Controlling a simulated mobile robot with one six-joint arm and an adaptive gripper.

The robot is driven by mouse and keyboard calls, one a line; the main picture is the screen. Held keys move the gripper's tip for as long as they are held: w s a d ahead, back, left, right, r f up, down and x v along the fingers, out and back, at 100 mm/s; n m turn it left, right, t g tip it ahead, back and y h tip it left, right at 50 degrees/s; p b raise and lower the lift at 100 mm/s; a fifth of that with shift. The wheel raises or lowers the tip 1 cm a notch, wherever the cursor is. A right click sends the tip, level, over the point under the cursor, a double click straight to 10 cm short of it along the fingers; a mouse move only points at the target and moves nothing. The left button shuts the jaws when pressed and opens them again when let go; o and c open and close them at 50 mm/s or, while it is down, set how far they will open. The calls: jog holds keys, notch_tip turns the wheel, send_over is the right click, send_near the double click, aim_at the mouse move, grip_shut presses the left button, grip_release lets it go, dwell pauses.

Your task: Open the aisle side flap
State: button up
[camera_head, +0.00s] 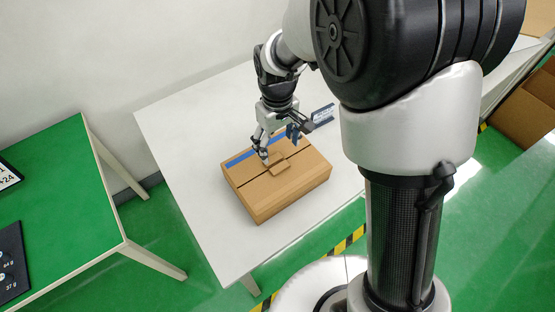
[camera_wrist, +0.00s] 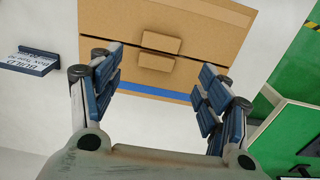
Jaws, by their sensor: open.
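A closed brown cardboard box (camera_head: 290,197) sits on a white table (camera_head: 180,130). A dark seam splits its top into two flaps, both lying flat. Each flap has a small raised cardboard tab beside the seam; one tab (camera_wrist: 160,62) and the other tab (camera_wrist: 175,40) show clearly in the wrist view. A blue stripe (camera_wrist: 148,92) runs along the box edge nearest the wall. My gripper (camera_head: 279,146) is open and empty above the blue-striped side. In the wrist view, its fingers (camera_wrist: 158,75) frame the tabs and stripe, apart from the tabs.
A small blue sign (camera_head: 323,115) stands on the white table behind the box. A green table (camera_head: 60,200) is at the left, past a floor gap. An open cardboard container (camera_head: 525,110) is at the far right.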

aim_at(277, 164)
notch_tip(277, 164, down, 8)
jog(key=shift+f+b, duration=0.15)
jog(key=shift+b, duration=0.9)
jog(key=shift+w, duration=0.15)
jog(key=c, duration=1.5)
